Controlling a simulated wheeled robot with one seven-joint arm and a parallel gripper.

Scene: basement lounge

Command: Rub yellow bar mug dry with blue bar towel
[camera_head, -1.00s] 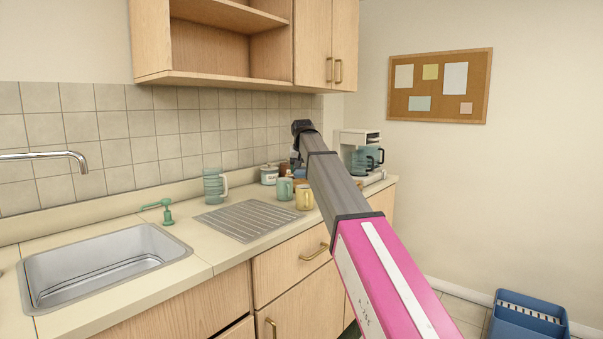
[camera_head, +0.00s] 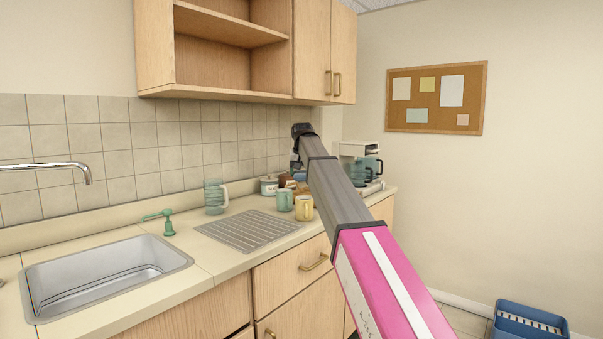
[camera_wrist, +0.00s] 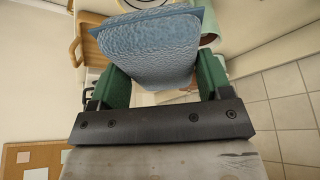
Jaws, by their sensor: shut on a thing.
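The yellow mug (camera_head: 304,208) stands upright on the counter to the right of the drainboard, partly behind my arm in the head view. The blue towel (camera_wrist: 150,45) fills the space between the green fingers of my gripper (camera_wrist: 160,85) in the wrist view, and the gripper is shut on it. In the head view the fingers and towel are mostly hidden behind my arm. A yellow rounded edge (camera_wrist: 90,38) shows left of the towel in the wrist view; I cannot tell for sure if it is the mug.
A green mug (camera_head: 284,200) stands left of the yellow one. A clear pitcher (camera_head: 214,197), a soap pump (camera_head: 167,222), a lidded pot (camera_head: 269,186) and a coffee maker (camera_head: 358,158) are also on the counter. The ribbed drainboard (camera_head: 247,230) is bare. The sink (camera_head: 105,272) is at left.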

